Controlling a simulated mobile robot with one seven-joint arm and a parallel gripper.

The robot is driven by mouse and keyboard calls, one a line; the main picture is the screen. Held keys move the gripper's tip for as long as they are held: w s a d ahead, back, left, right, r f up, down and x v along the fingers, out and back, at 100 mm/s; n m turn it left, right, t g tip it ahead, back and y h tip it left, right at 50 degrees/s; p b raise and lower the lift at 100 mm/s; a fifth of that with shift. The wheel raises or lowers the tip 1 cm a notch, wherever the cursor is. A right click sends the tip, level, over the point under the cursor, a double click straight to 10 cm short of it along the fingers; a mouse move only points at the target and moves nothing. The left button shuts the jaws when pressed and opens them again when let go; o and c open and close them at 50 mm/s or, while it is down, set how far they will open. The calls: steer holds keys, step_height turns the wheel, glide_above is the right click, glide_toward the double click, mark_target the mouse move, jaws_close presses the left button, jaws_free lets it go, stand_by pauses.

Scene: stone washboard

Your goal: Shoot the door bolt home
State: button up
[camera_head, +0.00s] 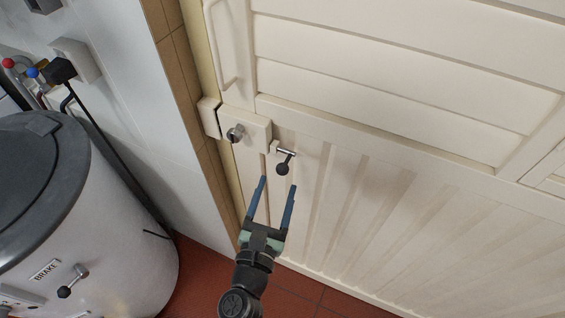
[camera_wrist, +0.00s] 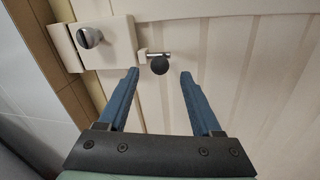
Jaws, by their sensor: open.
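The cream door (camera_head: 400,140) fills the right of the head view. On it is a small metal bolt bar (camera_head: 287,152) with a black ball knob (camera_head: 282,169) hanging below it. In the wrist view, the bar (camera_wrist: 158,53) runs right from a small cream block, and the knob (camera_wrist: 159,65) hangs below it. My gripper (camera_head: 278,184) is open and empty, its blue fingers pointing up at the knob. In the wrist view, the knob appears between and slightly beyond the fingertips (camera_wrist: 159,75); I cannot tell the remaining depth. No contact is visible.
A cream lock box (camera_head: 258,126) with a silver turn knob (camera_head: 235,133) sits up-left of the bolt, beside a keeper (camera_head: 209,117) on the frame. A pull handle (camera_head: 222,50) is above. A white drum (camera_head: 110,235) stands at left. The door right of the bolt is clear.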

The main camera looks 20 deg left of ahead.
mark_target(281, 174)
steer(key=shift+w+a, duration=0.2)
steer(key=shift+w, duration=0.85)
steer(key=shift+w+a, duration=0.15)
steer(key=shift+w, duration=0.9)
steer(key=shift+w+a, duration=0.2)
steer(key=shift+w, duration=0.85)
jaws_close()
